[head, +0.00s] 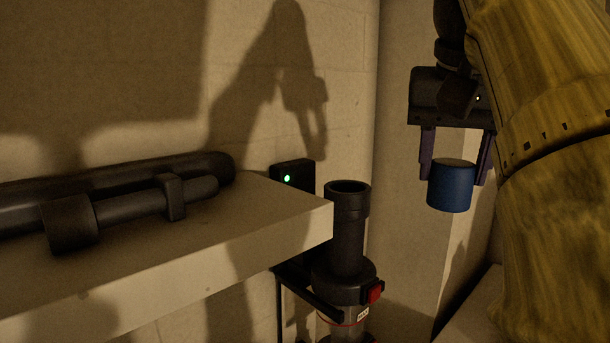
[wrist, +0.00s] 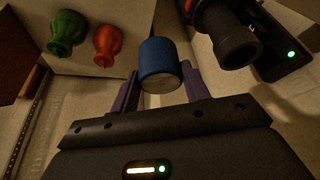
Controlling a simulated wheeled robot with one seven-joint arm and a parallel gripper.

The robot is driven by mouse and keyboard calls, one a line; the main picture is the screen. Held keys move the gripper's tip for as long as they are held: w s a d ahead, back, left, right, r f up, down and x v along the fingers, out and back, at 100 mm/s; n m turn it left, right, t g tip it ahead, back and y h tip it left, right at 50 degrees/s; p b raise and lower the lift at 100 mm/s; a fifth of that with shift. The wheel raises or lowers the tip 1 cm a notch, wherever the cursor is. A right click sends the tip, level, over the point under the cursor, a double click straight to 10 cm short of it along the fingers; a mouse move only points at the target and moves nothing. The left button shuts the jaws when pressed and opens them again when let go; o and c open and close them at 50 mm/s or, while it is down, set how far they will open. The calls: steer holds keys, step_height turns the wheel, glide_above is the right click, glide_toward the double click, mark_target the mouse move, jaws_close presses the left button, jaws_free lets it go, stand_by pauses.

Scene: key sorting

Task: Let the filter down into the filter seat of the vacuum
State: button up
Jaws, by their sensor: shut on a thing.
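The filter is a blue cylinder (head: 451,187) held in my gripper (head: 455,165) in the head view. My gripper is shut on it, with one finger on each side. The filter also shows between the fingers in the wrist view (wrist: 160,62). The vacuum (head: 345,260) stands upright against the wall, a dark body with a red button and an open black tube on top. The filter is to the right of the vacuum's open top (head: 348,188), apart from it and at about its height in the picture. The vacuum's dark round end also shows in the wrist view (wrist: 234,44). The inside of the seat is hidden.
A pale shelf (head: 230,225) carries dark vacuum tubes (head: 130,205) left of the vacuum. A black wall box (head: 293,176) with a green light is beside it.

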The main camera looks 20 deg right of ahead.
steer(key=w+a+p, duration=0.1)
steer(key=w, duration=0.4)
steer(key=w+a+p, duration=0.2)
steer(key=w, duration=0.2)
steer(key=w+a+p, duration=0.2)
steer(key=w, duration=0.3)
steer(key=shift+w+a+r, duration=0.1)
steer(key=shift+w+a, duration=0.1)
steer(key=shift+w, duration=0.3)
steer(key=shift+s, duration=0.2)
steer(key=shift+f, duration=0.2)
steer(key=shift+f, duration=1.65)
steer(key=o, duration=1.1)
steer(key=shift+c, duration=0.2)
